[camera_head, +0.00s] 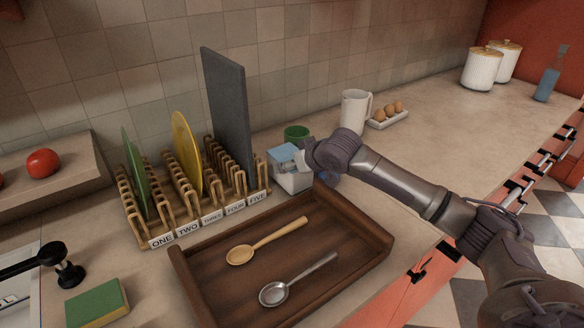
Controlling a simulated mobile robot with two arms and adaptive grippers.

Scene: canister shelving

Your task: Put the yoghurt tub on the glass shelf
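A small white container with a light blue top (284,153) stands on the counter beyond the tray and right of the rack. It may be the yoghurt tub, but no label can be read. My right gripper (305,158) reaches in from the right and is at this container's right side. Its fingers are small and partly hidden, so I cannot tell whether they are open or closed on it. I see no glass shelf in this view. My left gripper is not in view.
A brown wooden tray (375,250) with two spoons lies in front. A numbered wooden rack (130,205) holds upright boards. A green cup (297,133), white mug (355,110) and egg holder (388,118) stand behind.

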